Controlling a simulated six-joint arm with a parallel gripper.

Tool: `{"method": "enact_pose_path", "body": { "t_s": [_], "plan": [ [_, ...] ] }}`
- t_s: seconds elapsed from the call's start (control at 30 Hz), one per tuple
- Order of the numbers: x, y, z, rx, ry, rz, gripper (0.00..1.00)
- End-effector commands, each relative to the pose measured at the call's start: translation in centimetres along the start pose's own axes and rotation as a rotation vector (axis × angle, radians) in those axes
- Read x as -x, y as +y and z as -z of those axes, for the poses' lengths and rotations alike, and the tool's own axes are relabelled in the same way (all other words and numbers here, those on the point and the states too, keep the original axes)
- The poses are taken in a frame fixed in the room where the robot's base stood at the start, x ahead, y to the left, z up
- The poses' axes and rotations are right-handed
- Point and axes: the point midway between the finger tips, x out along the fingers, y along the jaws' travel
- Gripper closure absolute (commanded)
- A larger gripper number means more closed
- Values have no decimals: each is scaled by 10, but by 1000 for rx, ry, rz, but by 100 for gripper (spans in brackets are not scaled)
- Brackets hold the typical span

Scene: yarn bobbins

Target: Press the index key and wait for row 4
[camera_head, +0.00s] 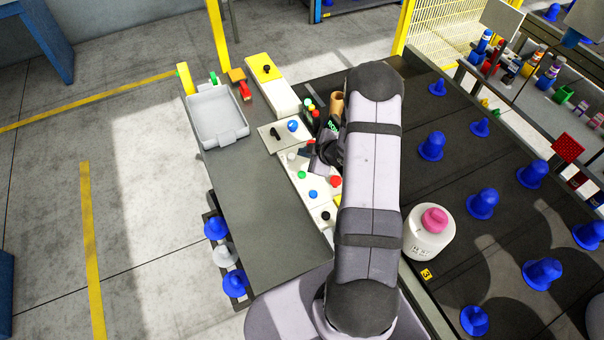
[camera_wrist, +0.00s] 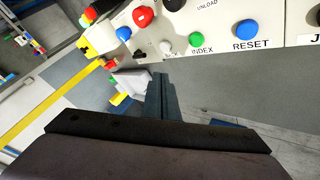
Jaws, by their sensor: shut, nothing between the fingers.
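The green INDEX key (camera_wrist: 197,40) is on a white control panel (camera_wrist: 215,12) in the wrist view, between a white key (camera_wrist: 166,47) and the blue RESET key (camera_wrist: 246,29). In the head view the green key (camera_head: 301,175) shows on the panel, left of my arm. My gripper (camera_wrist: 161,78) is shut and empty; its fingertips appear just below the white and green keys in the wrist view, and I see no contact. In the head view my gripper (camera_head: 319,164) is over the panel, partly hidden by my arm. A yellow row label (camera_head: 426,274) reads 3.
Blue cones (camera_head: 482,204) stand in rows on the dark deck (camera_head: 450,165) at right. A white container with a pink top (camera_head: 430,230) stands near my arm. A red button (camera_head: 335,181) is close to my gripper. A grey tray (camera_head: 217,115) sits at the table's far left.

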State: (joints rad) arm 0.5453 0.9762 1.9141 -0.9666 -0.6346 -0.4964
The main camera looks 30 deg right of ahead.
Motion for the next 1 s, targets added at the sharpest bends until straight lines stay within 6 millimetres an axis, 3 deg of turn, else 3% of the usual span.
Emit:
{"method": "enact_pose_path", "body": {
  "t_s": [0.7,1.0],
  "plan": [
    [-50,-37,-37,0,-1,0,100],
    [-60,-44,-44,0,-1,0,100]
  ]
}}
